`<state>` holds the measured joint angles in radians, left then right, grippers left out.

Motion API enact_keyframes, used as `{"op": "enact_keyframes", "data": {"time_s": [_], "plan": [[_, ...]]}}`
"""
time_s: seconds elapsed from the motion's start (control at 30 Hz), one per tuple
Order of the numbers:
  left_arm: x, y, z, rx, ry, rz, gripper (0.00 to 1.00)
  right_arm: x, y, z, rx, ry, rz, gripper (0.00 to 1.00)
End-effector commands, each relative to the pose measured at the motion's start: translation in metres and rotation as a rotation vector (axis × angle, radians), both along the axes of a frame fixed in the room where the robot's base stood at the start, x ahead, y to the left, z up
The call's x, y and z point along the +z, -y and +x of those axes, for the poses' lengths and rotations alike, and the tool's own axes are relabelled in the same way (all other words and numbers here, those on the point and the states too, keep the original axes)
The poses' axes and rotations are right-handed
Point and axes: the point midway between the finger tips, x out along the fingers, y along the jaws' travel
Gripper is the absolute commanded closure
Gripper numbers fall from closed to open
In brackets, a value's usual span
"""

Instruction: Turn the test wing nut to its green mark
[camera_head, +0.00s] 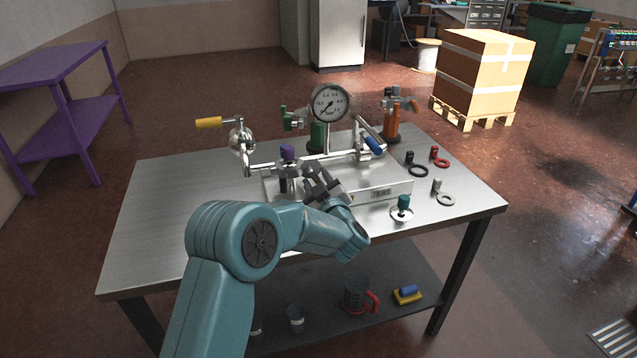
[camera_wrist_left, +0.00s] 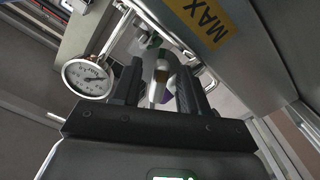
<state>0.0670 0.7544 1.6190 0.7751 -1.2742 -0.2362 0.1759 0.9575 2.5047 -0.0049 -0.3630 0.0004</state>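My left gripper (camera_head: 322,184) is over the front of the metal manifold (camera_head: 265,168) on the workbench, right of a purple-capped fitting (camera_head: 288,153). Its two dark fingers are apart. In the left wrist view the gripper (camera_wrist_left: 158,88) has a silver stem with a brown band (camera_wrist_left: 161,73) showing between its fingers; I see no clear grip on it. I cannot make out the test wing nut or its green mark for certain; the gripper hides part of the manifold. My right gripper is in neither view.
A round gauge (camera_head: 331,103) stands above the manifold; a yellow-handled lever (camera_head: 209,123) sticks out left. A blue-handled lever (camera_head: 373,145) is at right. The bench's left side is clear.

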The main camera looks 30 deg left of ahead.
Motion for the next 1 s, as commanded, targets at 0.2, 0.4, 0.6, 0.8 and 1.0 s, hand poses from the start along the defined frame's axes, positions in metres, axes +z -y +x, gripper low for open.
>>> {"op": "enact_keyframes", "data": {"time_s": [0.2,0.4,0.6,0.8,1.0], "plan": [[0.0,0.016,-0.012,-0.005,-0.002,-0.001,0.56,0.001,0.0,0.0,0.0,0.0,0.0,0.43],[0.0,0.056,-0.045,-0.006,-0.004,-0.001,0.56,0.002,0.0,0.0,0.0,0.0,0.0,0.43],[0.0,0.094,-0.078,-0.006,-0.001,0.001,0.56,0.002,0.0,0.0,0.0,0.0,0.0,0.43],[0.0,0.118,-0.099,-0.002,0.0,0.0,0.56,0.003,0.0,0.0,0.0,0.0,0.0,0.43],[0.0,0.124,-0.106,0.0,0.001,0.001,0.56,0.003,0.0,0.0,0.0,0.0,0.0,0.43]]}}
